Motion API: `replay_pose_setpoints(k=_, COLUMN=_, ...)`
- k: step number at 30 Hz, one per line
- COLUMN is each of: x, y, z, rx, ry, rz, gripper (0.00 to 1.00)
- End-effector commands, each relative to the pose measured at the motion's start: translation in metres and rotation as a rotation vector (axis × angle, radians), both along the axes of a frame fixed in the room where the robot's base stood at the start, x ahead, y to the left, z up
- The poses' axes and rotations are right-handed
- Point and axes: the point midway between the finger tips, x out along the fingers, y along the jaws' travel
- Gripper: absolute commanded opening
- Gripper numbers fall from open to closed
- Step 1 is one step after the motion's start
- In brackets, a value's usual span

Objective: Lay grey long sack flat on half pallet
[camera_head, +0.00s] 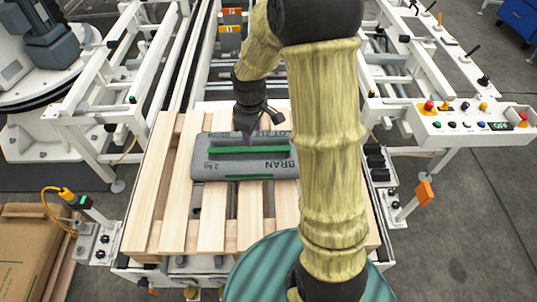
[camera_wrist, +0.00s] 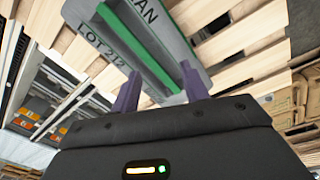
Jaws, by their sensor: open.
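The grey long sack (camera_head: 245,165), with a green stripe and dark print, lies flat on the wooden slats of the half pallet (camera_head: 210,232). Its right end is hidden behind my arm in the head view. My gripper (camera_head: 250,122) is at the sack's far edge, above the pallet. In the wrist view the sack (camera_wrist: 150,40) lies just beyond the two purple fingers of my gripper (camera_wrist: 160,92), which are apart with nothing visibly held between them. Whether a finger touches the sack I cannot tell.
White conveyor frames stand left (camera_head: 125,75) and right of the pallet. A control panel (camera_head: 470,118) with coloured buttons is at right. Cardboard (camera_head: 30,255) lies at lower left. The pallet's near slats are bare.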

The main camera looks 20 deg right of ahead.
Motion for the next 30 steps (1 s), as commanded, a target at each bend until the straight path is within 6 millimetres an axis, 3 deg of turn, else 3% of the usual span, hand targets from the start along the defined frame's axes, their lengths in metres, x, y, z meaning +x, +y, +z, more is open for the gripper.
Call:
replay_pose_setpoints(k=9, x=-0.094, y=-0.002, z=0.038, rx=0.072, ry=-0.108, rz=-0.525, gripper=0.45)
replay_pose_setpoints(k=15, x=-0.136, y=-0.003, z=0.045, rx=0.130, ry=-0.148, rz=-0.772, gripper=0.45)
replay_pose_setpoints(k=26, x=-0.141, y=-0.003, z=0.046, rx=0.142, ry=-0.153, rz=-0.814, gripper=0.45)
replay_pose_setpoints(k=30, x=-0.141, y=-0.003, z=0.059, rx=0.141, ry=-0.152, rz=-0.813, gripper=0.45)
